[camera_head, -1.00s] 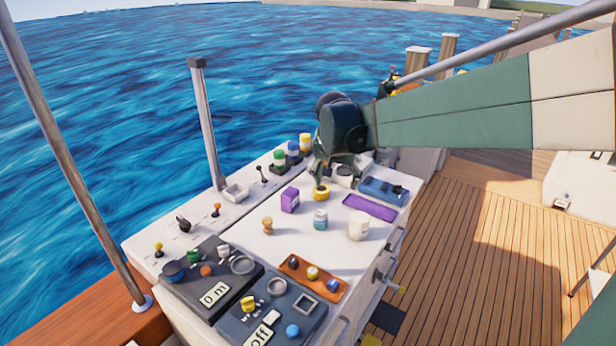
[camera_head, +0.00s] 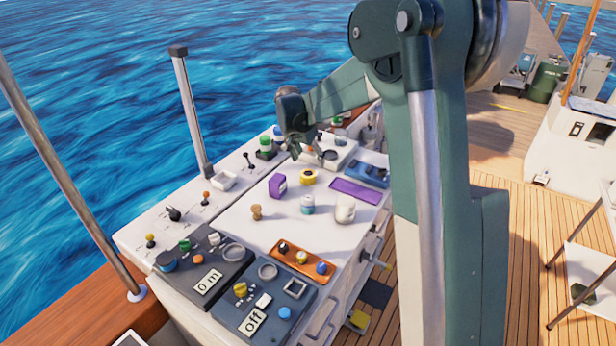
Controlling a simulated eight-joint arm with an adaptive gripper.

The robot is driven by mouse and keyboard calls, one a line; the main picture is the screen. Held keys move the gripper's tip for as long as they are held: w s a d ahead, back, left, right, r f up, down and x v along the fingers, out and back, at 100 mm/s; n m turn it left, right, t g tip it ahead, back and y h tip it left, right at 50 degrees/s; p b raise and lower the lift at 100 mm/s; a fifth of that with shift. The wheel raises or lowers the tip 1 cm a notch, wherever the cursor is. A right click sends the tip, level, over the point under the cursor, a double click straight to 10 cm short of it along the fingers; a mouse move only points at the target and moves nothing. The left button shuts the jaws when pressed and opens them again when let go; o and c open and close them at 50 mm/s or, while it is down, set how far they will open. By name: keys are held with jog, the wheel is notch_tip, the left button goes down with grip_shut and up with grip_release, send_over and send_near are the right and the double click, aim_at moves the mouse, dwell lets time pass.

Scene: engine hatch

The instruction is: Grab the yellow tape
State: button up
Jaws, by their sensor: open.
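The yellow tape (camera_head: 308,177) is a small yellow roll with a dark centre. It lies on the white top of the engine hatch (camera_head: 240,238), near the middle of its far half. My gripper (camera_head: 301,157) points down from the arm above the far end of the hatch, just beyond the tape in the picture. It is open and appears apart from the tape. Its fingers are small and dark here, and their exact height over the hatch is hard to tell.
A purple block (camera_head: 277,186) stands left of the tape. A blue-and-white jar (camera_head: 307,204), a white cup (camera_head: 345,210) and a wooden peg (camera_head: 256,212) stand nearer. A purple tray (camera_head: 354,191) lies to the right. Dark control panels (camera_head: 262,310) fill the near end.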

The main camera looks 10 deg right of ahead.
jog(key=m+p, duration=0.2)
send_near(308, 174)
jog(key=f, duration=0.1)
jog(key=shift+w+f+g+h, duration=0.4)
jog(key=shift+w+f, duration=0.25)
jog(key=shift+w, duration=0.05)
jog(key=shift+x, duration=1.3)
jog(key=shift+d+f, duration=0.1)
jog(key=shift+x, duration=2.45)
